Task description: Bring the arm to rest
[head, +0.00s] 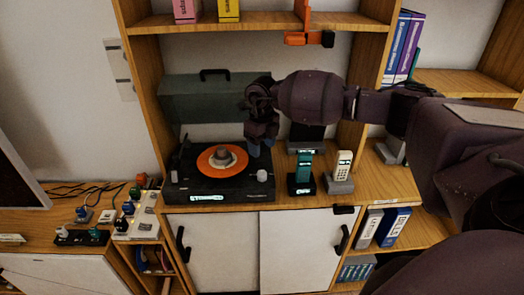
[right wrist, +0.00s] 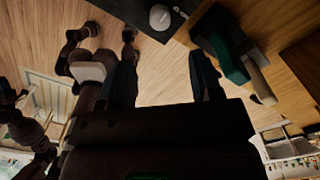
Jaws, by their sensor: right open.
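My right arm reaches in from the right in the head view. Its gripper (head: 261,142) hangs over the right side of a black record player (head: 219,193), fingers pointing down. In the right wrist view the gripper (right wrist: 164,78) shows two dark fingers set apart, with nothing between them. It is open and empty. The record player carries an orange record (head: 208,165) with a pale centre piece. I cannot tell how high above the player the fingertips are. My left gripper is not recognisable in either view.
A teal handset (head: 303,168) and a cream handset (head: 343,163) stand right of the player. A green lid (head: 205,98) stands behind it. Shelf uprights (head: 145,80) flank the bay. An orange bracket (head: 300,38) hangs from the upper shelf. Small devices and cables (head: 85,212) lie left.

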